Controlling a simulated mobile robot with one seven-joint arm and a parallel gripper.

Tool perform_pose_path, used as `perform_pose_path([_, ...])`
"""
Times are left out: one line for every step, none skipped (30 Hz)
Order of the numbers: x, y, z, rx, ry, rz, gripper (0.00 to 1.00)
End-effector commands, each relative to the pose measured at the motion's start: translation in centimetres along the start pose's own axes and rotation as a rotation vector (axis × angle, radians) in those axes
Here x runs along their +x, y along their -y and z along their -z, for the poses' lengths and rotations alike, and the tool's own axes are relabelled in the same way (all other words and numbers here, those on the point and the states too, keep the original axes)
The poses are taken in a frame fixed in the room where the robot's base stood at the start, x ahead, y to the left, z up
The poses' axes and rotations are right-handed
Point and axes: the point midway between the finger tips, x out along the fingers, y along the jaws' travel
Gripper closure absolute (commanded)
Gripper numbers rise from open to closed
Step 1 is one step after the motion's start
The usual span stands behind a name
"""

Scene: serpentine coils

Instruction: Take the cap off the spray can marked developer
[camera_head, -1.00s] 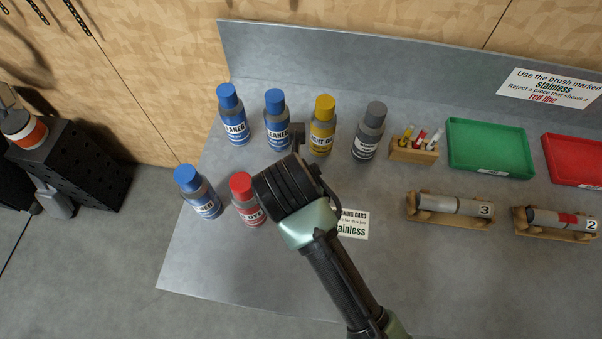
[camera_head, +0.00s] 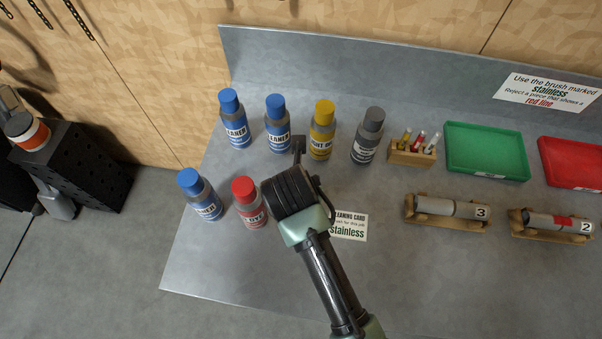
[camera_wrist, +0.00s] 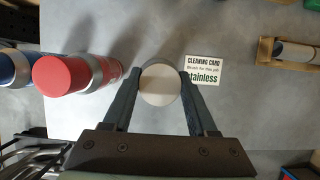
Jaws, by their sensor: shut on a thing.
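A round cream-white top, like a spray can cap (camera_wrist: 160,84), sits between the two fingers of my gripper (camera_wrist: 162,78) in the wrist view. My gripper is shut on it from both sides. I cannot see any can body or lettering below it, so I cannot tell whether a can is attached. In the head view my gripper (camera_head: 292,192) hides this spot, just right of the red-capped can (camera_head: 248,203). No label reading developer shows in any view.
Blue-capped cleaner cans (camera_head: 234,120), a yellow-capped can (camera_head: 322,130) and a grey-capped can (camera_head: 368,136) stand behind and left. A cleaning card (camera_head: 348,226) lies right of my gripper. Cradled tubes (camera_head: 447,207) and a green tray (camera_head: 487,150) are farther right.

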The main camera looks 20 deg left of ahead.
Motion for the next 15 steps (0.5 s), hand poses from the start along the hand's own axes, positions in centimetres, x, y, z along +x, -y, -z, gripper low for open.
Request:
perform_pose_path([0.0,0.0,0.0,0.000,0.000,0.000,0.85])
perform_pose_path([0.0,0.0,0.0,0.000,0.000,0.000,0.90])
perform_pose_path([0.0,0.0,0.0,0.000,0.000,0.000,0.93])
perform_pose_path([0.0,0.0,0.0,0.000,0.000,0.000,0.93])
perform_pose_path([0.0,0.0,0.0,0.000,0.000,0.000,0.93])
perform_pose_path([0.0,0.0,0.0,0.000,0.000,0.000,0.93])
perform_pose_path([0.0,0.0,0.0,0.000,0.000,0.000,0.93])
perform_pose_path([0.0,0.0,0.0,0.000,0.000,0.000,0.93])
perform_pose_path([-0.1,0.0,-0.1,0.000,0.001,0.000,0.93])
perform_pose_path([-0.2,0.0,-0.1,0.000,0.001,0.000,0.93])
perform_pose_path([-0.3,0.0,-0.2,0.000,0.001,0.000,0.93])
perform_pose_path([-0.7,0.1,-0.4,-0.001,0.002,0.001,0.93])
perform_pose_path([-1.0,0.1,-0.5,-0.002,0.004,0.001,0.93])
perform_pose_path([-1.4,0.0,-0.7,-0.004,0.004,0.001,0.93])
perform_pose_path([-2.1,0.0,-1.0,-0.005,0.006,0.000,0.93])
